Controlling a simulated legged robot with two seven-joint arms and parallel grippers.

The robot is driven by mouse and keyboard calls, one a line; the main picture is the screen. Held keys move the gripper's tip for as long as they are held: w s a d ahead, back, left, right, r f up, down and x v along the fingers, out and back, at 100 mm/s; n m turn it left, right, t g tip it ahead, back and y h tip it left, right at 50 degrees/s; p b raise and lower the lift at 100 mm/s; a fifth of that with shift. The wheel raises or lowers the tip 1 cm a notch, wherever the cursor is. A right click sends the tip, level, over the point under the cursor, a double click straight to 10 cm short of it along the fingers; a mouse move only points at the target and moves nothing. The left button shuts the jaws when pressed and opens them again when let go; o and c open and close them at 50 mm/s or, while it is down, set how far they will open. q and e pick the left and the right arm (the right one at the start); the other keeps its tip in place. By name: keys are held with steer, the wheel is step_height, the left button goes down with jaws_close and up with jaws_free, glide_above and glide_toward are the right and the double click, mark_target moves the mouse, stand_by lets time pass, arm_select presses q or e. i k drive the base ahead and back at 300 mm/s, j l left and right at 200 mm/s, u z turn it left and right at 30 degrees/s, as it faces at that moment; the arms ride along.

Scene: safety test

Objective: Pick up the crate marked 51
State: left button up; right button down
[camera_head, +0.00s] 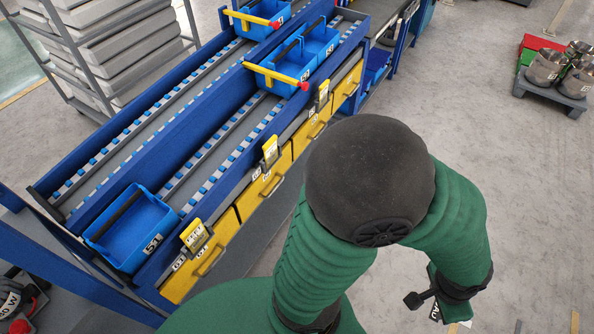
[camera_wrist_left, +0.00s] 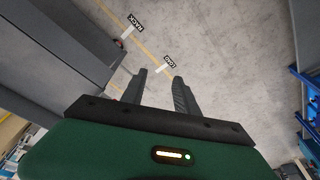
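The blue crate marked 51 (camera_head: 125,232) stands on the near left end of the roller rack in the head view. Its label faces the front, a dark bar crosses its top and it looks empty. My left gripper (camera_wrist_left: 156,78) shows only in the left wrist view. Its two dark fingers are apart with nothing between them, over grey floor. The crate does not show in that view. A green arm of mine with a black joint fills the middle right of the head view, clear of the crate. I see no right gripper fingers.
The blue roller rack (camera_head: 190,140) has yellow drawers (camera_head: 263,192) along its front. More blue crates (camera_head: 284,75) with yellow bars stand farther along it. A grey shelf rack (camera_head: 110,50) stands behind. A pallet with metal pots (camera_head: 556,78) is at the far right. Grey floor lies open between.

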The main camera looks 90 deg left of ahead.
mark_target(131, 229)
steer(key=u, duration=4.3)
